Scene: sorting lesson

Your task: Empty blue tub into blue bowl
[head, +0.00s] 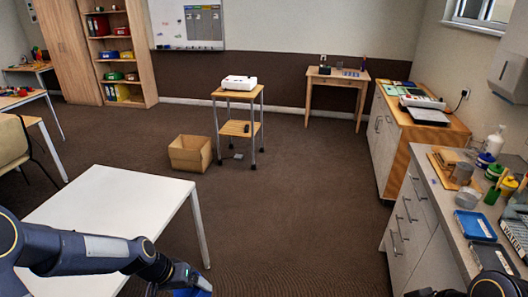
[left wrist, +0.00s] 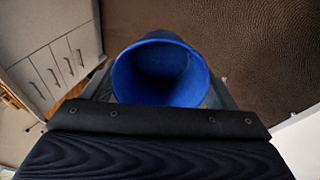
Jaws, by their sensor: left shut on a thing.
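A blue tub (left wrist: 160,72) shows in the left wrist view, its round opening facing the camera. Its inside is dark blue and shaded; I cannot make out any contents. Grey fingers stand on both sides of it. My left gripper (head: 184,281) is shut on the tub. In the head view a blue piece of the tub (head: 192,293) shows at the bottom edge, just right of the white table. I cannot make out a blue bowl for certain in either view. My right gripper is out of view; only part of that arm shows at the bottom right.
A white table (head: 110,200) stands at the left. A counter (head: 440,180) with jars, bottles and a blue shallow container (head: 475,225) runs along the right. A cardboard box (head: 190,153) and small trolley (head: 238,95) stand beyond. The brown floor between is clear.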

